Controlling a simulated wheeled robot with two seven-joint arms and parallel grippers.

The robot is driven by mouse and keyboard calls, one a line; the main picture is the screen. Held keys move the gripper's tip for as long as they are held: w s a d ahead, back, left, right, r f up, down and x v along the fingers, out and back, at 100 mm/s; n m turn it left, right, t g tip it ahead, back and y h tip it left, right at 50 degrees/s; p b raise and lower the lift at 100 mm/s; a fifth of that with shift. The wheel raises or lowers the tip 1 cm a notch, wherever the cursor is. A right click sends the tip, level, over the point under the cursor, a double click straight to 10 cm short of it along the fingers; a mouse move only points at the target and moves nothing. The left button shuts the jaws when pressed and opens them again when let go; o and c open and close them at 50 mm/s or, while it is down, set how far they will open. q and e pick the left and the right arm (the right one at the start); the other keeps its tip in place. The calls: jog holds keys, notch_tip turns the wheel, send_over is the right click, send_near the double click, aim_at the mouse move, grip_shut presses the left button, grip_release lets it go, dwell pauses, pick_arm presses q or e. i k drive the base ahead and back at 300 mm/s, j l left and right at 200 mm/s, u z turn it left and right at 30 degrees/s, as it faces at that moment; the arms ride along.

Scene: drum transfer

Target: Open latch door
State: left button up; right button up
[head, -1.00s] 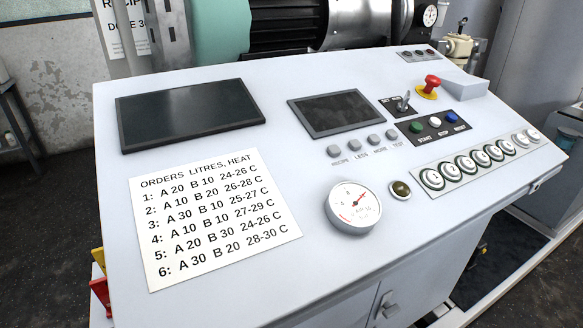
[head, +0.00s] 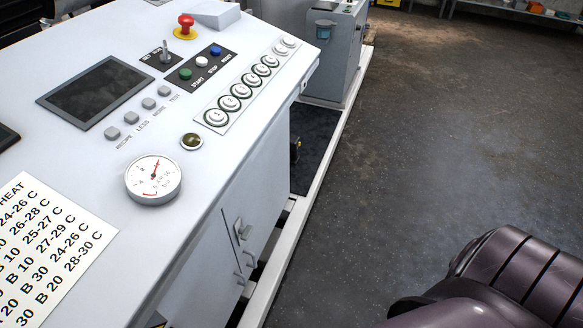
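A light grey cabinet door (head: 252,213) is on the front of the control console, below the panel's right part. It looks shut. A small metal latch (head: 241,230) sits near the door's lower left edge. Neither of my grippers is in the head view.
The console top (head: 130,228) carries a dial gauge (head: 153,179), a screen (head: 95,90), several buttons and a red emergency stop (head: 186,22). A pale floor rail (head: 300,200) runs along the console's front. The dark floor (head: 430,120) at the right is clear.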

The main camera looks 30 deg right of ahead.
aim_at(259, 199)
jog(key=z, duration=0.8)
